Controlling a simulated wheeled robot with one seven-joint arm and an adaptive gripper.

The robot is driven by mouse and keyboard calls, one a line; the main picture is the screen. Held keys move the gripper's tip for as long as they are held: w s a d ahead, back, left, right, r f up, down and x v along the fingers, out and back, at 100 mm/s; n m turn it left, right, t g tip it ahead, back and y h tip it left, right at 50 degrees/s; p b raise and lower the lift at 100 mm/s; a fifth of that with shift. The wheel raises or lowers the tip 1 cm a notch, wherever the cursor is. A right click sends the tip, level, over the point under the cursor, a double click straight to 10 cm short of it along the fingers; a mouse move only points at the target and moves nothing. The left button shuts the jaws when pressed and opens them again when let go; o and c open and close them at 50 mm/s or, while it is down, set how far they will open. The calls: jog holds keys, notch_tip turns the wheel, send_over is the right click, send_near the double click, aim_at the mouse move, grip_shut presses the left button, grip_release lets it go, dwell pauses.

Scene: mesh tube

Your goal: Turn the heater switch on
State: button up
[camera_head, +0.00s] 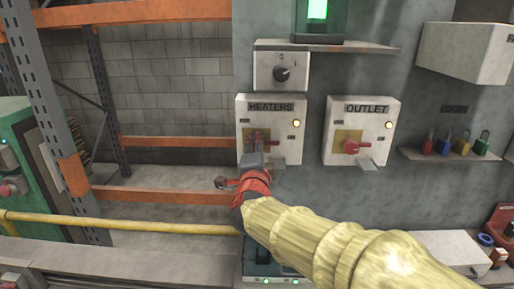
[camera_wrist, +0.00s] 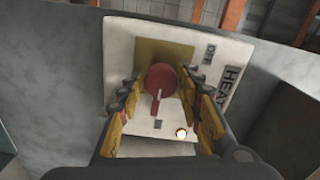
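The heater switch box (camera_head: 243,110) is a pale panel marked HEATERS on the grey wall, left of the OUTLET box. In the wrist view, its red round switch (camera_wrist: 161,77) with a narrow red handle sits on a yellow-brown plate (camera_wrist: 150,52). The handle points toward the picture's bottom, to a small dark label I cannot read; an OFF label (camera_wrist: 210,53) is at upper right. My gripper (camera_wrist: 163,84) is open, its yellow-black fingers on either side of the switch, with gaps visible. In the head view, my gripper (camera_head: 256,163) hides much of the switch.
The OUTLET box (camera_head: 365,108) with its red handle stands to the right. A dial box (camera_head: 281,72) is above, under a shelf (camera_head: 325,46). A yellow rail (camera_head: 130,226) runs at lower left.

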jog(key=shift+o, duration=1.3)
jog(key=shift+s, duration=0.1)
jog(key=s, duration=1.1)
jog(key=shift+s+a, duration=0.2)
jog(key=shift+s, duration=0.2)
